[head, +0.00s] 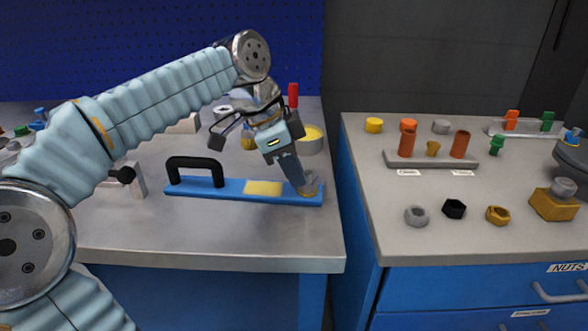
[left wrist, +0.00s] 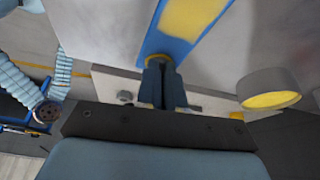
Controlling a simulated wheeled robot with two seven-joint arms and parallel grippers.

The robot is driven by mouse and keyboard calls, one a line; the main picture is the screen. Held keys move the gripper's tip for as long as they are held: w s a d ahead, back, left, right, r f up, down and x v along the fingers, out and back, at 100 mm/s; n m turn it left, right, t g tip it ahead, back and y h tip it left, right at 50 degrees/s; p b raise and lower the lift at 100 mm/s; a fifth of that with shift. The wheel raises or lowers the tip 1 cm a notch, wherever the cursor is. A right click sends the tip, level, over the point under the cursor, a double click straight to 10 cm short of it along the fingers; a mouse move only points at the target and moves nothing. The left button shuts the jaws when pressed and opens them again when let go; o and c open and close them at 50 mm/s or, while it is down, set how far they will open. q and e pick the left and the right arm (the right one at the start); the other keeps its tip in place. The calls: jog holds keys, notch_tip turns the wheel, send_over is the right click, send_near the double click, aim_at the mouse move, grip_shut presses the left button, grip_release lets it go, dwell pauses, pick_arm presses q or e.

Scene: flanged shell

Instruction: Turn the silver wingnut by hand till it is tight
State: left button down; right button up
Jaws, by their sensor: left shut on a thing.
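The silver wingnut (head: 313,181) is at the right end of a blue plate (head: 226,190), above a small gold-coloured base. My left gripper (head: 300,187) comes down on it from above, its fingers tilted. The fingers are shut on the wingnut and hide most of it. In the left wrist view, the shut fingers (left wrist: 163,84) reach the end of the blue plate (left wrist: 153,42), where a gold edge shows just beyond them. How far the wingnut is turned cannot be seen. My right gripper is in neither view.
The plate carries a black handle (head: 196,164) and a yellow pad (head: 263,188). A round container with a yellow top (head: 312,140) and a red-handled object (head: 293,94) stand behind. The bench's front (head: 210,242) is clear. Beyond a gap, a second bench holds nuts and a peg rack (head: 430,162).

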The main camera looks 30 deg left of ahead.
pick_arm(q)
jog(key=c, duration=1.3)
grip_release()
jog(key=shift+o, duration=0.2)
jog(key=p+v, duration=0.1)
jog(key=v, duration=1.3)
jog(key=shift+p, duration=0.3)
jog(key=shift+f, duration=0.15)
